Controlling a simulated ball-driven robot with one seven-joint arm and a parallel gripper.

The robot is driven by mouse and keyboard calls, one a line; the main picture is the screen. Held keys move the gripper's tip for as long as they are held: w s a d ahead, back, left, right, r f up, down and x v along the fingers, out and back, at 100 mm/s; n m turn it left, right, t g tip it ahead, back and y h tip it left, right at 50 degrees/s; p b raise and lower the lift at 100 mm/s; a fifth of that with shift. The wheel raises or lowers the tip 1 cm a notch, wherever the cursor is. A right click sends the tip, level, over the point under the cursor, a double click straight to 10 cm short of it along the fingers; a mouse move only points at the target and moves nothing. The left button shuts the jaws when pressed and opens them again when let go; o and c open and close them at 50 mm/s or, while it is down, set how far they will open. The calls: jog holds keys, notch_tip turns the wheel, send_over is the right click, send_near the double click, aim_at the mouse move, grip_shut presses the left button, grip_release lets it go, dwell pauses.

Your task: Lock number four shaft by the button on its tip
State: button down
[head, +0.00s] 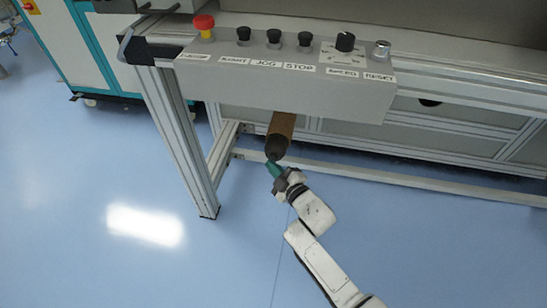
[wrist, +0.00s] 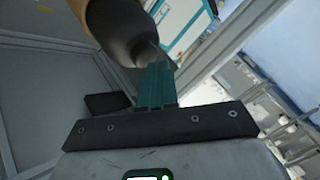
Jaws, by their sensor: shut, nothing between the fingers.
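One shaft (head: 281,130) with a brown body and a dark rounded end (head: 276,151) sticks out below the control panel in the head view. No number on it can be read. My gripper (head: 272,166), with teal fingers, is shut and empty right at the shaft's dark end. In the wrist view the shut fingers (wrist: 155,76) reach up to the dark end (wrist: 122,32), overlapping its lower right edge. I cannot tell whether they touch it.
A grey control panel (head: 330,99) hangs just above the shaft, with a red emergency knob (head: 204,24), several black knobs and a silver button (head: 381,50). A metal frame leg (head: 180,130) stands left, a low rail (head: 400,183) behind. The blue floor in front is clear.

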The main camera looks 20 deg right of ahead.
jog(key=shift+w, duration=0.1)
dwell(0.3)
jog(key=shift+w+d, duration=0.25)
jog(key=shift+w, duration=0.05)
jog(key=shift+r, duration=0.1)
dwell(0.4)
jog(key=shift+s+a, duration=0.2)
jog(key=shift+s, duration=0.2)
jog(key=s+a+p, duration=0.1)
jog(key=s+a, duration=0.2)
jog(key=s, duration=0.1)
jog(key=shift+s+a+p, duration=0.3)
jog(key=shift+s, duration=0.1)
jog(key=shift+s, duration=0.1)
dwell(0.3)
